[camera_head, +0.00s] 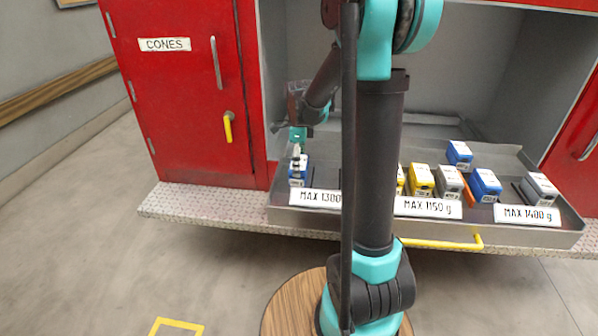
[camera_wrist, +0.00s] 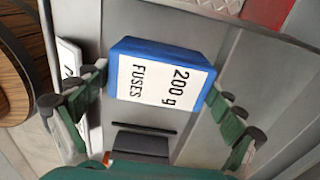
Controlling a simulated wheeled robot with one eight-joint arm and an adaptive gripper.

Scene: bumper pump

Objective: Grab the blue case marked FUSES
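The blue case with a white label reading "200 g FUSES" (camera_wrist: 162,80) lies between my fingers in the wrist view. In the head view a blue case (camera_head: 298,170) stands at the left end of the tray, below my gripper (camera_head: 297,150). In the wrist view my gripper (camera_wrist: 158,84) has its fingers apart, one on each side of the case. The fingertips are at or very close to its sides. I cannot tell whether they press on it. The case appears to be down in the tray; its underside is hidden.
The grey tray (camera_head: 388,222) also holds a yellow case (camera_head: 420,180), grey cases (camera_head: 450,181) (camera_head: 541,188) and blue cases (camera_head: 485,184) (camera_head: 459,154). A dark grey block (camera_wrist: 140,143) is close to the FUSES case. A red cabinet door (camera_head: 185,100) stands at left. My arm hides the tray's middle.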

